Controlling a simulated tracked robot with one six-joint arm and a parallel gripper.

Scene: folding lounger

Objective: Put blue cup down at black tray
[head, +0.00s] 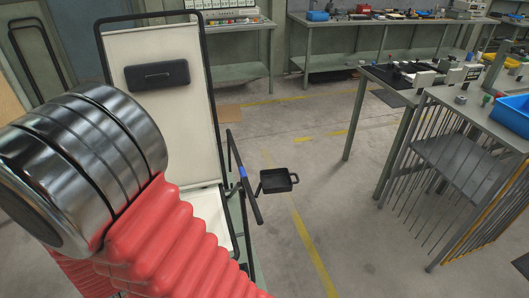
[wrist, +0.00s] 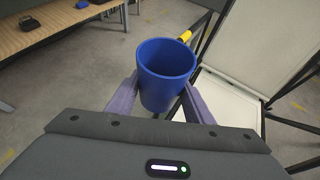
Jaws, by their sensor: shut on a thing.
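In the wrist view my gripper (wrist: 160,100) is shut on the blue cup (wrist: 165,75), with a purple finger on each side. The cup is upright, its open rim facing the camera, and its inside looks empty. In the head view a small black tray (head: 275,181) with raised sides and a handle is beside the folding lounger (head: 163,120); I cannot tell what supports it. The cup and gripper do not show in the head view. I cannot make out the tray in the wrist view.
The lounger's white fabric and dark frame (wrist: 266,100) are close right of the cup in the wrist view. A dark pad (head: 157,75) is on its backrest. A grey workbench (head: 480,115) with a blue bin (head: 513,113) stands at right. Concrete floor is clear between.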

